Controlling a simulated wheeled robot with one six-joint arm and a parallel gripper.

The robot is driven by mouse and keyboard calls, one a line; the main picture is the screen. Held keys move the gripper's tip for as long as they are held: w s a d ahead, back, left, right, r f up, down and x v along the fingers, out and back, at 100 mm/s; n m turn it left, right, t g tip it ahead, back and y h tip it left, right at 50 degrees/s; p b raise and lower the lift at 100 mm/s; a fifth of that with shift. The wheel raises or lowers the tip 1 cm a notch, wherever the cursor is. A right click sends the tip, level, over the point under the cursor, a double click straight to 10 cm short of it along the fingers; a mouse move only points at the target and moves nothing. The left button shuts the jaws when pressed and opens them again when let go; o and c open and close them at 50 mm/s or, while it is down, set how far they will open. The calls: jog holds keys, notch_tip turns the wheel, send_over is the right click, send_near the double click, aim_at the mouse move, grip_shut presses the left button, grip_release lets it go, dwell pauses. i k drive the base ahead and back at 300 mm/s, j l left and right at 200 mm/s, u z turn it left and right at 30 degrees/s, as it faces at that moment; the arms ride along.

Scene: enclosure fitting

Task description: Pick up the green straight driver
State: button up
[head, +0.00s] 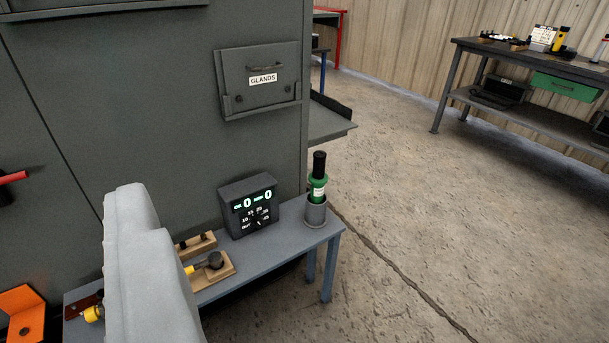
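The green straight driver (318,182) stands upright in a grey cylindrical holder (316,213) at the right end of a small grey-blue bench (283,248). It has a green body with a wider green collar, a pale label and a black top. Its lower end is hidden inside the holder. A pale grey rounded part, which looks like part of my arm, fills the lower left and covers some of the bench. My gripper's fingers do not show. Nothing touches the driver except its holder.
A dark box with a lit display (249,207) stands just left of the holder. Wooden blocks, one bearing a yellow-and-black tool (209,264), lie farther left. A grey cabinet wall (150,110) with a GLANDS drawer (261,81) rises behind. Floor to the right is clear.

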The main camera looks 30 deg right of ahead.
aim_at(318, 178)
jog(key=i+l+z, duration=0.25)
jog(key=i+l, duration=0.15)
jog(key=l, duration=0.2)
jog(key=i+l+z, duration=0.3)
jog(key=i+l, duration=0.15)
